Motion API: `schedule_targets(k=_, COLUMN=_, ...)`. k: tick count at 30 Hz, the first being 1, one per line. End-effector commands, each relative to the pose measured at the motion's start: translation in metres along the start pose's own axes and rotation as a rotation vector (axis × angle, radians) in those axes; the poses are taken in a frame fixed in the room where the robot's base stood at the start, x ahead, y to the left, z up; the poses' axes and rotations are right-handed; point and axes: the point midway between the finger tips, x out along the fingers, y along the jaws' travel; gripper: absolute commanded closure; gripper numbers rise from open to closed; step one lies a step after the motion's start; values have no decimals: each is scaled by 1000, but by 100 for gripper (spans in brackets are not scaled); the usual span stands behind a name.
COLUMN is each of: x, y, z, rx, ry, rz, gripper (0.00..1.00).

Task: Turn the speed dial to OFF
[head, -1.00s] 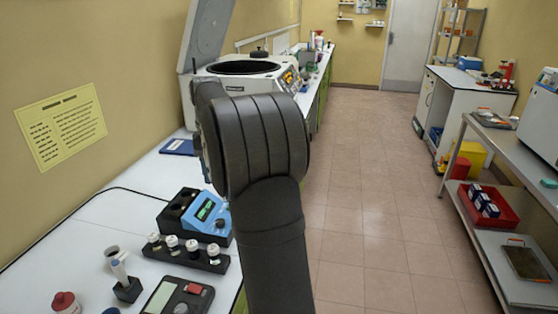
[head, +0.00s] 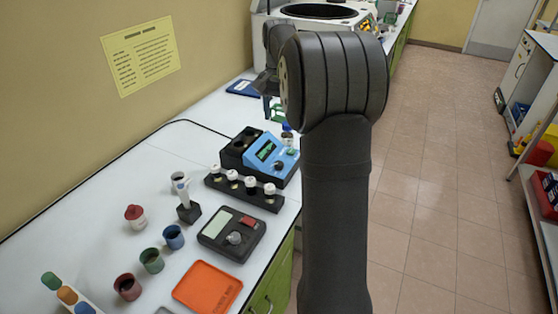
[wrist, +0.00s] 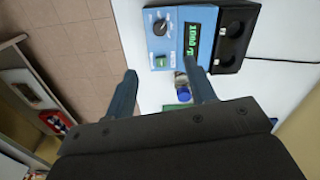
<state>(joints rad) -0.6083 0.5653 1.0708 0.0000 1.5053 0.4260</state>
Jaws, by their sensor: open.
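The blue instrument (head: 272,155) stands on the white bench with a lit green display. Its dark round dial (head: 278,165) sits on the sloped face. In the wrist view the dial (wrist: 160,27) has a white pointer mark and a printed scale; its lettering is too small to read. A green switch (wrist: 160,62) sits beside it. My gripper (wrist: 161,68) is open and empty, its fingers apart from the dial. In the head view my gripper (head: 272,106) shows small and partly hidden by my arm, behind the instrument.
A small blue-capped bottle (wrist: 184,95) is close by the right finger in the wrist view. A rack of white-capped vials (head: 243,190) stands in front of the instrument. A grey device with a knob (head: 234,238), an orange tray (head: 207,287) and cups are nearer. The centrifuge (head: 330,22) stands behind.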

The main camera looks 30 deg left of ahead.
Motion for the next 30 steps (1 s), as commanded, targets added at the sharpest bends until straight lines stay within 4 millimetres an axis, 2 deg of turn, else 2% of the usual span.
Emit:
schedule_targets(k=4, x=7, y=0, z=0, rx=28, ry=-2, rz=1, gripper=49)
schedule_targets(k=8, x=25, y=0, z=0, rx=27, ry=-4, rz=2, gripper=49)
schedule_targets(k=24, x=140, y=0, z=1, rx=25, ry=-4, rz=1, gripper=49)
schedule_targets(k=30, x=166, y=0, z=0, rx=25, ry=-2, rz=-1, gripper=49)
